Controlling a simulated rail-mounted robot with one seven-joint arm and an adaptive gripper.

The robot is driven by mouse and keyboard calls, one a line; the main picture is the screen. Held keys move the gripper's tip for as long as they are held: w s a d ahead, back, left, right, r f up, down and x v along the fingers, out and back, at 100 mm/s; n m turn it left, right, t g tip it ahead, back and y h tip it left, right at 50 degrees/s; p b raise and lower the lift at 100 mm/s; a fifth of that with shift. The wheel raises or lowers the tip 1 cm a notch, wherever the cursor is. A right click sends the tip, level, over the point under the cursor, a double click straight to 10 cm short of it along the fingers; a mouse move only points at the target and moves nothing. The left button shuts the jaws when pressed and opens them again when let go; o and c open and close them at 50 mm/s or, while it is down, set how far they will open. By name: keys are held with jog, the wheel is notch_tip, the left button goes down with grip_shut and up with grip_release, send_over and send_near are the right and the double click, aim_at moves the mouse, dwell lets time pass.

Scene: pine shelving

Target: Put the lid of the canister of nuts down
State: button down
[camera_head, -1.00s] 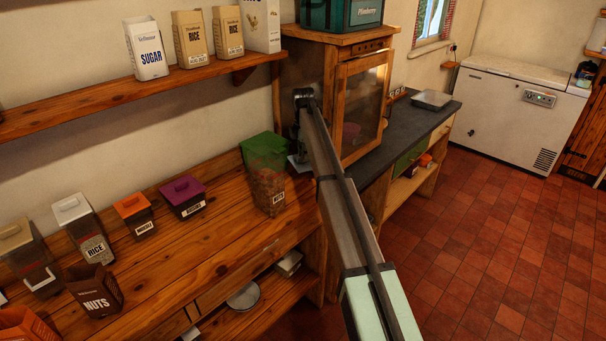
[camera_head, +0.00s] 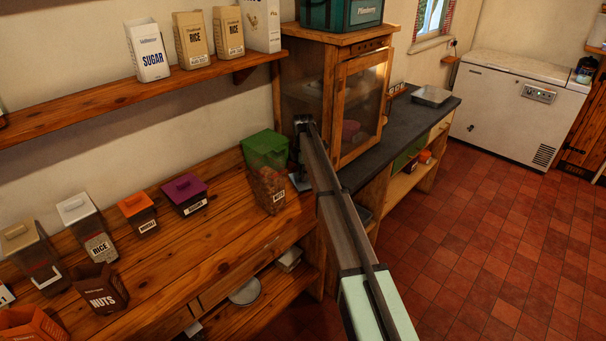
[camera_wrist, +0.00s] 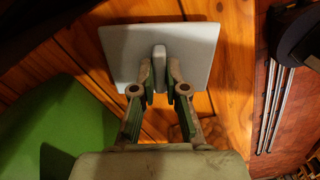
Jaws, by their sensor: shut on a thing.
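My gripper (camera_wrist: 159,90) is shut on the upright grip of a pale, square lid (camera_wrist: 192,45). In the wrist view the lid is over the wooden counter; I cannot tell whether it touches the wood. In the head view the lid (camera_head: 299,183) shows as a pale sliver beside the canister of nuts, partly hidden by my arm. A green surface (camera_wrist: 75,115) lies left of my gripper in the wrist view.
A wooden cabinet (camera_head: 335,85) stands close behind and right of my gripper. Several canisters, including a purple-lidded one (camera_head: 184,192) and an orange-lidded one (camera_head: 138,212), line the counter further left. Bare wood (camera_head: 215,245) lies between them and the canister of nuts.

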jog(key=shift+f, duration=0.15)
jog(key=c, duration=1.2)
grip_release()
notch_tip(320, 180, up, 12)
jog(key=b, duration=0.3)
jog(key=shift+r, duration=0.2)
